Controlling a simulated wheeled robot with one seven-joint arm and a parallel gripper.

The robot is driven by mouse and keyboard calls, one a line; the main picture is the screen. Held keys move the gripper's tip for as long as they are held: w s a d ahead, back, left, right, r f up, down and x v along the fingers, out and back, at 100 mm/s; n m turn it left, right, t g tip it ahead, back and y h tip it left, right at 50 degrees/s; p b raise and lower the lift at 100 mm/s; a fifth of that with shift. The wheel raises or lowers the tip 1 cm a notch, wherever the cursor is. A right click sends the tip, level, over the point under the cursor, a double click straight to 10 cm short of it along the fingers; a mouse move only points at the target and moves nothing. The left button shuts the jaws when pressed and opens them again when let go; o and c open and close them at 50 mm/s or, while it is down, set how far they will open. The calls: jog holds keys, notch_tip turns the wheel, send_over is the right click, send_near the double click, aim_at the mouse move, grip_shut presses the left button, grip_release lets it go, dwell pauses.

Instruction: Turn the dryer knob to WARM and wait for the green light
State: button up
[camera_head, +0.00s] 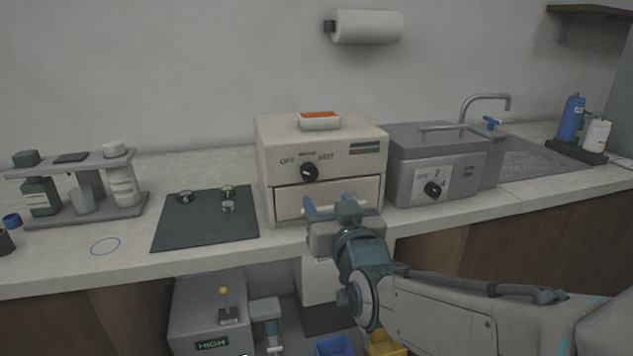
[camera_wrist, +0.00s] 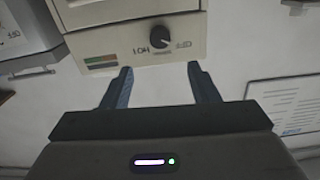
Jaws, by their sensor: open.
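The dryer (camera_head: 281,155) is a cream box on the counter with a drawer front below its panel. Its black knob (camera_head: 309,172) sits between the labels OFF and HOT, with another small label above it. The knob's white mark is too small to read surely. An indicator strip (camera_head: 365,148) with a green and a reddish bar is at the panel's upper right; I cannot tell whether it is lit. The wrist view shows the knob (camera_wrist: 160,38) upside down, beyond my fingers. My gripper (camera_head: 330,210) is open and empty, in front of the drawer and below the knob, apart from it.
A white dish with orange contents (camera_head: 319,120) stands on the dryer. A grey bath with its own knob (camera_head: 434,189) stands to the right. A dark mat (camera_head: 205,222) with several small metal parts lies left. A bottle rack (camera_head: 85,213) is further left.

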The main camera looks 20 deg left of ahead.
aim_at(311, 174)
jog(key=x, duration=1.2)
jog(key=shift+d, duration=0.1)
